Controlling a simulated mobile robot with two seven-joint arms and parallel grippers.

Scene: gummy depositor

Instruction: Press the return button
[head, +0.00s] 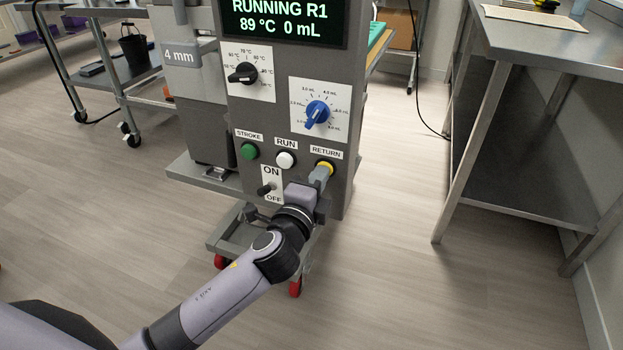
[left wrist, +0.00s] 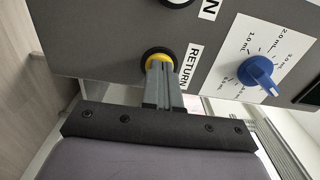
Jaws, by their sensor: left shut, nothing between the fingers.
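The yellow return button (head: 325,166) sits on the lower right of the grey machine panel, under the RETURN label (head: 326,153). It also shows in the left wrist view (left wrist: 158,62), in a black ring. My left gripper (head: 319,176) is shut and empty. Its fingertips (left wrist: 160,68) are right at the yellow button and cover part of it. I cannot tell whether the button is pushed in. The display (head: 284,20) reads RUNNING R1, 89 °C, 0 mL. My right gripper is not in view.
To the left of the return button are the white run button (head: 285,160), the green stroke button (head: 249,151) and an ON/OFF toggle (head: 266,188). A blue dial (head: 318,112) and a black dial (head: 242,73) sit above. A steel table (head: 545,45) stands right; floor between is clear.

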